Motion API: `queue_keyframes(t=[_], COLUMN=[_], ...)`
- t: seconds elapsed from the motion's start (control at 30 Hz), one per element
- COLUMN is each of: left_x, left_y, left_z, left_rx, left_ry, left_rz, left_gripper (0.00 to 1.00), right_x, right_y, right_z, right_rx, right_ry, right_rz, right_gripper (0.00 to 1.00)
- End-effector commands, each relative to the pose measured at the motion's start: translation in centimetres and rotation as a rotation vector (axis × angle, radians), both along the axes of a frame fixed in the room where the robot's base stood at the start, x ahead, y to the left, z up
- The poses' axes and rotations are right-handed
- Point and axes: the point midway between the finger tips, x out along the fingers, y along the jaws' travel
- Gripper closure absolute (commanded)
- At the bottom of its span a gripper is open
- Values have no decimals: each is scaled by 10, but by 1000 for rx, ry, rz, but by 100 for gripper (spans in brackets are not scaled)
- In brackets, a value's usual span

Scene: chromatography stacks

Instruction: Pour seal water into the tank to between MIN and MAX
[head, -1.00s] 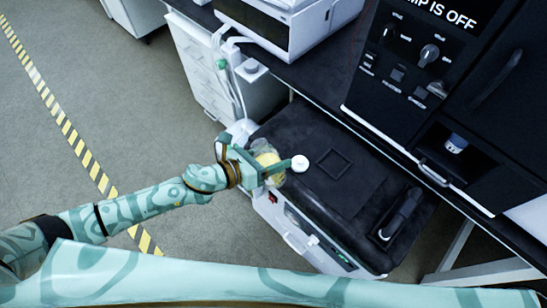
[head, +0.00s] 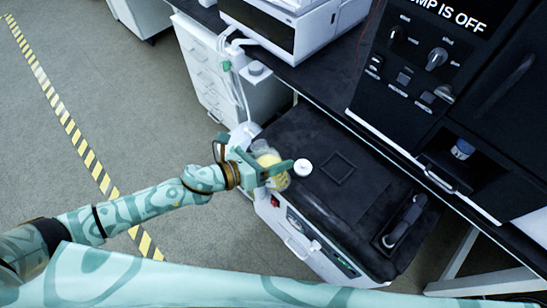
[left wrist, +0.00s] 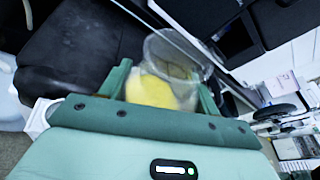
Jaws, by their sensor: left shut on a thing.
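My left gripper (head: 273,169) is shut on a clear vessel (head: 266,157) with yellow in its lower part. I cannot tell whether the yellow is liquid or a label. In the left wrist view the vessel (left wrist: 175,58) stands between the green fingers, its wide clear rim facing away from the palm. The gripper is over the left edge of a black-topped white unit (head: 330,215), which may hold the tank. A white round cap (head: 303,168) shows on its top, just right of the fingers. I see no MIN or MAX marks. My right gripper is out of view.
A black panel with knobs (head: 437,60) reads "PUMP IS OFF", partly cut off. A recess below it holds a blue-topped item (head: 462,149). A white drawer cabinet (head: 205,75) stands behind. A black handle (head: 403,222) lies on the unit's right. Floor at left is clear.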

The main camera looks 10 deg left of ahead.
Motion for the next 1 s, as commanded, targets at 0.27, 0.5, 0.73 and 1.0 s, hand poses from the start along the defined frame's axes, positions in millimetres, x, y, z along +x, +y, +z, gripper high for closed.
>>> queue_keyframes(t=[0.27,0.5,0.73,1.0], left_x=[0,1,0,-1], left_y=[-1,0,-2,-3], left_z=[-1,0,-4,-2], left_rx=[-62,-62,-99,-146], left_ry=[40,38,65,95], left_rz=[0,0,-1,0], left_gripper=[73,73,73,73], right_x=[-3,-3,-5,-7], right_y=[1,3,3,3], right_z=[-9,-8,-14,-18], right_rx=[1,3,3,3], right_ry=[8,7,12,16], right_rz=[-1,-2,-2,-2], right_gripper=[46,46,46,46])
